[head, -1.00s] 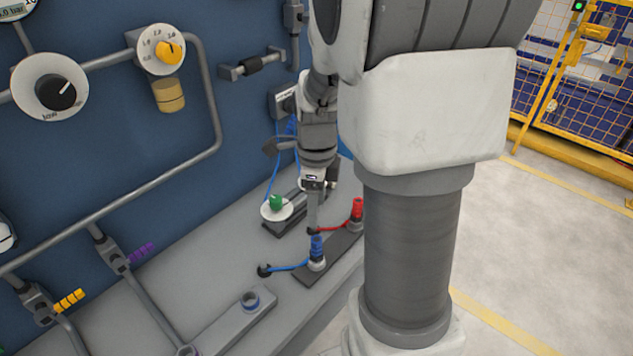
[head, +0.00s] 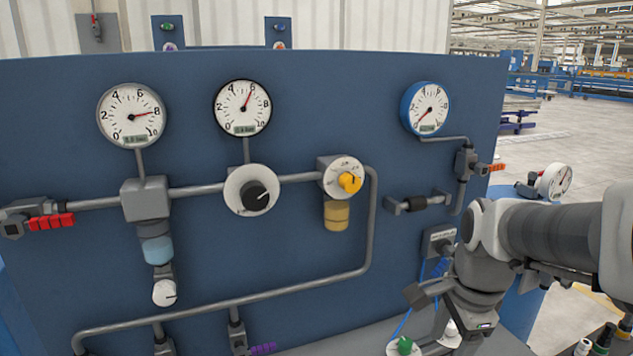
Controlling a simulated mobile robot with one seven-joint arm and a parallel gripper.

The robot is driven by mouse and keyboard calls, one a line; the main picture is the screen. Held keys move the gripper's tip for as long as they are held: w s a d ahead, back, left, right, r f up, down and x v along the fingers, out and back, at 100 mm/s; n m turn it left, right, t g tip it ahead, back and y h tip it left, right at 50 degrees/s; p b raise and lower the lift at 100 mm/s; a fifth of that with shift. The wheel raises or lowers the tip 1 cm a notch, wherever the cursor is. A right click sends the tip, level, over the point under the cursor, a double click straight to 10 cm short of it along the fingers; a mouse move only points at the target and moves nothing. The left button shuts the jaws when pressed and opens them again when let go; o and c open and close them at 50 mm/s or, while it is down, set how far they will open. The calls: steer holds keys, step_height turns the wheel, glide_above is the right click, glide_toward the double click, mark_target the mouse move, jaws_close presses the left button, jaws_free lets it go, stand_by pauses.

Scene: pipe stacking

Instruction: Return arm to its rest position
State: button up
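My arm comes in from the right edge, and its wrist hangs in front of the right part of the blue panel. My gripper (head: 482,318) points down at the bottom of the picture. Its fingertips are cut off by the lower edge, so I cannot tell whether it is open or shut or whether it holds anything. A green knob on a white round base (head: 404,346) sits just left of the gripper, low in the picture.
The blue panel (head: 300,240) carries gauges, including a blue-rimmed gauge (head: 425,108), a yellow-knob dial (head: 348,182) and grey pipes. A grey counter (head: 350,338) runs below it. A white gauge (head: 554,181) stands behind my arm. Open floor shows at right.

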steer(key=s+a+r+n+t, duration=0.3)
steer(key=s+a+n, duration=0.3)
steer(key=n, duration=1.1)
steer(key=s+r, duration=0.1)
steer(key=s, duration=0.2)
steer(key=shift+r+t, duration=0.3)
steer(key=shift+r, duration=0.1)
steer(key=shift+c, duration=1.4)
